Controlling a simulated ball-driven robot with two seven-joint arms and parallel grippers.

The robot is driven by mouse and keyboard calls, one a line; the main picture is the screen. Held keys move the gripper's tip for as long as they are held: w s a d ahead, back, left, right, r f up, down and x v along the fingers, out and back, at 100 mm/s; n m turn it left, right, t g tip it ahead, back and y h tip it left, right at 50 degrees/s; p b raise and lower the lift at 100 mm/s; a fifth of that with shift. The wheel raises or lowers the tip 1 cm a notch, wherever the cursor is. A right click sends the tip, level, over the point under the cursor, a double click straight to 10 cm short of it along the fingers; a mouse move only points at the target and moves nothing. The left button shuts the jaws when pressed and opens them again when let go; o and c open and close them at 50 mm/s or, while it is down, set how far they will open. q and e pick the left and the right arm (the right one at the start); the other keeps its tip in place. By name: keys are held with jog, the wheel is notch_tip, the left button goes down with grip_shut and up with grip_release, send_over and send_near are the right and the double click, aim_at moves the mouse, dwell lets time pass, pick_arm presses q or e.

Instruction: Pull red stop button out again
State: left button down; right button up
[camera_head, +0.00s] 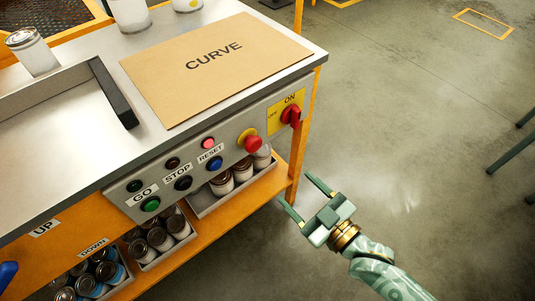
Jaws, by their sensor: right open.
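The red stop button (253,144) is a mushroom head on a yellow base, on the right half of the grey control panel (222,138) at the front of the workbench. Whether it is pressed in or out I cannot tell. My right gripper (293,191) is open and empty, to the right of and below the red button, apart from it. Its two fingers point up and left toward the bench's right leg. My left gripper is not in view.
A red rotary switch (291,115) on a yellow plate sits right of the button. Green, blue and dark buttons lie left of it. Bins of cans (221,182) stand on the orange lower shelf. A CURVE board (214,66) lies on top. The floor at right is mostly clear.

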aim_at(256, 147)
jog(key=b+x, duration=0.4)
jog(key=x, duration=0.8)
jog(key=shift+f, duration=0.15)
jog(key=b+x, duration=0.1)
jog(key=x, duration=0.2)
jog(key=shift+w+a, duration=0.15)
jog(key=shift+w, duration=0.15)
jog(key=shift+w+a+r+b, duration=0.25)
jog(key=shift+w+r+b, duration=0.05)
jog(key=shift+w, duration=0.05)
jog(key=c, duration=1.1)
jog(key=shift+s+d+r+p, duration=0.1)
jog(key=shift+s+p, duration=0.05)
jog(key=shift+p, duration=0.15)
jog(key=shift+s+d+r+p, duration=0.1)
jog(key=shift+s+d+p, duration=0.25)
jog(key=shift+p, duration=0.5)
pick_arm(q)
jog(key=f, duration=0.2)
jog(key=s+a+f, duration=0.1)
pick_arm(e)
jog(key=shift+a+f, duration=0.1)
jog(key=shift+f, duration=0.2)
